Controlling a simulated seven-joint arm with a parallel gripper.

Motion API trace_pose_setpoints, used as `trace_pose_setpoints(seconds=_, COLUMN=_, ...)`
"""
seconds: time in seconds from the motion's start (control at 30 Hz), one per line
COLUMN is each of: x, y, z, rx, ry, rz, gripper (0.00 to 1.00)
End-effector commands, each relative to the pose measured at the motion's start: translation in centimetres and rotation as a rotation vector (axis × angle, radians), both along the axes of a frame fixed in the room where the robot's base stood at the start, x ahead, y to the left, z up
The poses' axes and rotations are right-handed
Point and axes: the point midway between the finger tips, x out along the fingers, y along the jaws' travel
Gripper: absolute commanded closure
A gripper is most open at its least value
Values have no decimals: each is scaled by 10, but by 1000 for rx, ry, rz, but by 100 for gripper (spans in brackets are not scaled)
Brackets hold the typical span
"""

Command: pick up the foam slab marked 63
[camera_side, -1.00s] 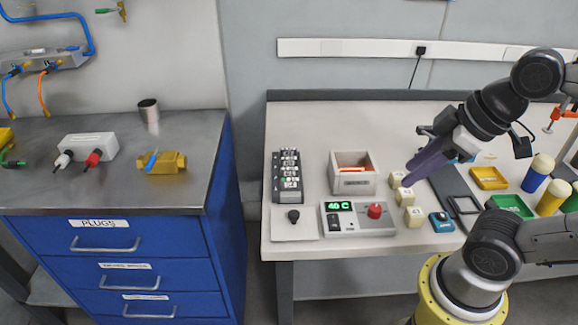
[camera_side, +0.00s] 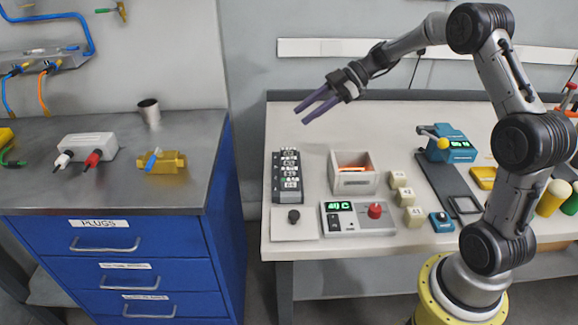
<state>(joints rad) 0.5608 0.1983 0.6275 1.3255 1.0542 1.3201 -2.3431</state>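Several small cream foam slabs stand in a row on the light bench: a back one (camera_side: 398,179), a middle one (camera_side: 405,196) and a front one (camera_side: 414,216). Each has a small dark mark, too small to read surely, so I cannot tell which is 63. My gripper (camera_side: 301,116) is raised above the back left of the bench, well to the left of the slabs. Its two purple fingers point left and slightly down. They are apart with nothing between them.
Left of the slabs are an open box (camera_side: 353,184), a control unit with red knob (camera_side: 374,211) and a black switch block (camera_side: 287,170). To the right are a blue device (camera_side: 447,146) on a dark rail and a small blue button box (camera_side: 441,222). The back bench is clear.

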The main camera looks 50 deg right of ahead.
Motion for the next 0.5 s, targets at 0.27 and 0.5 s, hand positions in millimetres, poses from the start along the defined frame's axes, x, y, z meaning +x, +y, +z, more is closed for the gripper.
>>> trace_pose_setpoints(seconds=0.27, x=-6, y=-81, z=-101, rx=157, ry=134, rz=-191, gripper=62)
trace_pose_setpoints(seconds=0.5, x=-2, y=-77, z=-115, rx=165, ry=144, rz=-213, gripper=62)
